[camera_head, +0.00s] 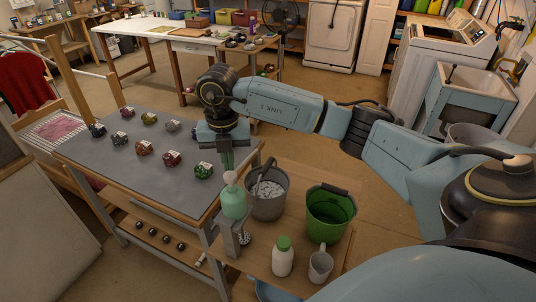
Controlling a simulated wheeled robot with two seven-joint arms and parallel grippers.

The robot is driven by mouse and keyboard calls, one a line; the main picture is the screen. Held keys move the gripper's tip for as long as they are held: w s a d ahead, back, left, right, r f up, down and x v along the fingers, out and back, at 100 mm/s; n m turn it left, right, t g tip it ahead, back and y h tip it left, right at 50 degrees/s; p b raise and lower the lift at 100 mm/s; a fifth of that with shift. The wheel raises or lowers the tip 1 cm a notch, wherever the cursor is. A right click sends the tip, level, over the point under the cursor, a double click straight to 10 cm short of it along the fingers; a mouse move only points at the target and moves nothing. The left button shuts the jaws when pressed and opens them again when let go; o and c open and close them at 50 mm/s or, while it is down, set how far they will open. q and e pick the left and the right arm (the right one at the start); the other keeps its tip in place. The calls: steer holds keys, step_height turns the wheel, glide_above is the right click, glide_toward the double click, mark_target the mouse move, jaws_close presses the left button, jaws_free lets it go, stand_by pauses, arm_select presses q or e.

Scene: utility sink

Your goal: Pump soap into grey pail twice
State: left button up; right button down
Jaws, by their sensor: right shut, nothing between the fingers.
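The soap dispenser (234,203) is a pale green bottle with a pump top, standing upright at the left edge of a small wooden table (262,262). The grey pail (266,209) stands just right of it, with whitish pieces inside and its handle raised at the rim. My right gripper (228,163) is shut and empty, pointing down right above the pump top. Whether its fingertips touch the pump, I cannot tell. The pump's spout is hard to make out. My left gripper is not in view.
A green pail (330,216) stands right of the grey pail. A grey-topped table (120,175) with several small coloured objects lies to the left. My right arm spans above the pails.

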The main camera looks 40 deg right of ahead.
step_height(320, 180, up, 6)
steer(key=p, duration=0.4)
steer(key=shift+f, duration=0.1)
stand_by(0.4)
